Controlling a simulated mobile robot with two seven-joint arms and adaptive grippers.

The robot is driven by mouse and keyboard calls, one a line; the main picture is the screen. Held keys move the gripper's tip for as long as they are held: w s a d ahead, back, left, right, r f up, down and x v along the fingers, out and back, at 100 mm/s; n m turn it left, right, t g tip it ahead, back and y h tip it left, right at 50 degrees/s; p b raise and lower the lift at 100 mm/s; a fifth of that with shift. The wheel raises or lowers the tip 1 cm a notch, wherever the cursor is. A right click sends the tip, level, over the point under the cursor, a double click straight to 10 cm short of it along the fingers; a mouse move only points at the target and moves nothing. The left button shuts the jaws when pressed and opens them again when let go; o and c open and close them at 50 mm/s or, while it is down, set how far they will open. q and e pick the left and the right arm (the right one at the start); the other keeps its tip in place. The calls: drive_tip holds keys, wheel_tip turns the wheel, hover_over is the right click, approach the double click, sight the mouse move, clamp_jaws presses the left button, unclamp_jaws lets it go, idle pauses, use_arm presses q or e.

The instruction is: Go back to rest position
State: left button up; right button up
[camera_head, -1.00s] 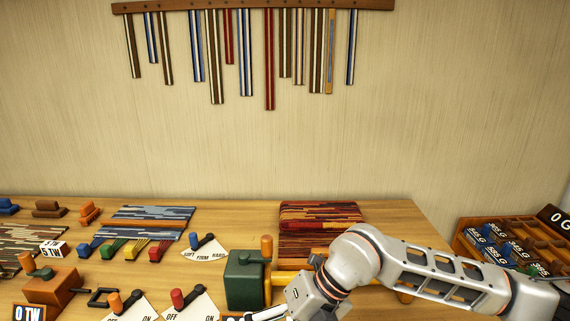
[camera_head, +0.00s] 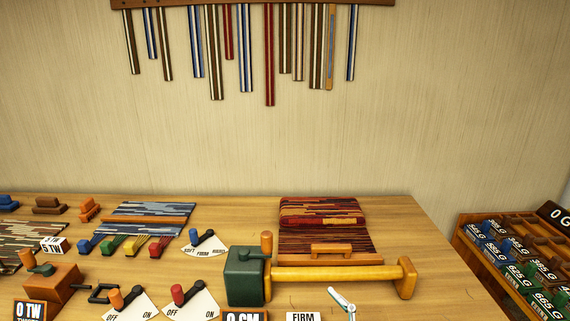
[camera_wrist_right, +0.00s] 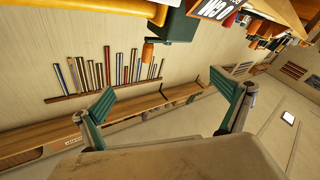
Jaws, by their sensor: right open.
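My right gripper (camera_wrist_right: 165,88) is open in the right wrist view, with its two green-padded fingers spread wide and nothing between them. In the head view only a small pale piece with a green tip, apparently part of my right gripper, shows at the bottom edge, in front of the yellow roller (camera_head: 335,273). The roller joins a green block (camera_head: 245,277) with an orange handle. Behind it a red-striped woven cloth (camera_head: 322,246) lies on the table, with a wooden bar across it. My left gripper is not in view.
The wooden table (camera_head: 415,225) holds several levers with dial cards, an orange crank box (camera_head: 57,288) and a blue-grey woven piece (camera_head: 150,215). A rack of labelled weights (camera_head: 520,265) stands at the right. Striped strips hang on the wall. The table's right end is clear.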

drive_tip(key=s+d+f+m+g+h, duration=0.2)
drive_tip(key=s+d+f, duration=0.3)
drive_tip(key=f, duration=0.3)
drive_tip(key=s+d+f+m+g+h, duration=0.1)
drive_tip(key=s+d+f+m+h, duration=0.2)
drive_tip(key=f, duration=0.6)
drive_tip(key=s+d+f+m+g+h, duration=0.2)
drive_tip(key=s+d+f+h, duration=0.1)
drive_tip(key=s+d+f, duration=0.3)
wheel_tip(320, 180, down, 3)
drive_tip(key=shift+s+d+m+g+h, duration=0.3)
drive_tip(key=shift+s+d+m, duration=0.1)
drive_tip(key=shift+d, duration=0.65)
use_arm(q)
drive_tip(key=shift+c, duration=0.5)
